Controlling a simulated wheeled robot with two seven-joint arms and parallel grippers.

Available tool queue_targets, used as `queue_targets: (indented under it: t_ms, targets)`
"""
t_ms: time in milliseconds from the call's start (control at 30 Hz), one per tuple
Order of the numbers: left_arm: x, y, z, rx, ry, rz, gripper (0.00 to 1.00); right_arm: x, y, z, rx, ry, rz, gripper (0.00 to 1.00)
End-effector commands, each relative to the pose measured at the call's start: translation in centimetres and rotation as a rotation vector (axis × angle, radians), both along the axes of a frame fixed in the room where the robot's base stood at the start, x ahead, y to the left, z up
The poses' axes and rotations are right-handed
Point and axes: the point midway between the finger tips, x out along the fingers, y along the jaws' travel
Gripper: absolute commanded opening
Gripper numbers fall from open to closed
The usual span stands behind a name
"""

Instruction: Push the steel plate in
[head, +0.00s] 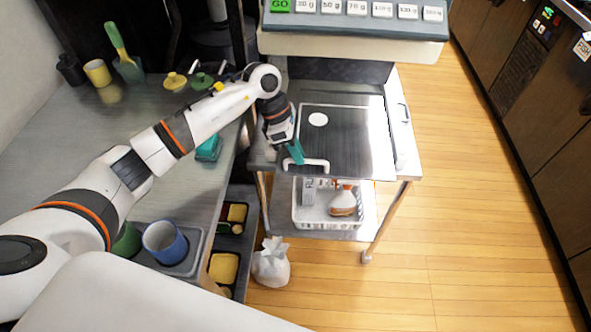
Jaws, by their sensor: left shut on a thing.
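The steel plate (345,140) is a dark brushed panel with a pale rim, lying on the steel cart below the machine. A white round spot shows on its upper left part. A white handle (314,163) sits at its near left edge. My left gripper (297,155), with teal fingers, is at that edge and shut on the handle; the fingers partly cover the handle's left end. My right gripper is not in view.
The machine (352,45) with labelled gram buttons overhangs the cart's back. A white basket (318,222) stands on the cart's lower shelf. A white bag (271,263) lies on the floor. The left counter (70,170) holds cups and pots. The wooden floor at right is clear.

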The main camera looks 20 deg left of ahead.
Motion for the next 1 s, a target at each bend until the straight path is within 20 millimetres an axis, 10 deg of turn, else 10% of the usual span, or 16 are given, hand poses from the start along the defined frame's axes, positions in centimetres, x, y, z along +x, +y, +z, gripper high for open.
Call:
queue_targets:
  t_ms: [533, 700, 1000]
  targets:
    - [0.7, 0.2, -0.1, 0.002, 0.003, -0.001, 0.00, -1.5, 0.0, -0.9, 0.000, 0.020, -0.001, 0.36]
    - [0.7, 0.2, -0.1, 0.002, 0.003, -0.001, 0.33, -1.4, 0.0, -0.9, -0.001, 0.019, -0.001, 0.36]
    - [0.6, 0.2, 0.0, 0.001, 0.002, -0.001, 0.33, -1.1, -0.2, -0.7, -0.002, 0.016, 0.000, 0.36]
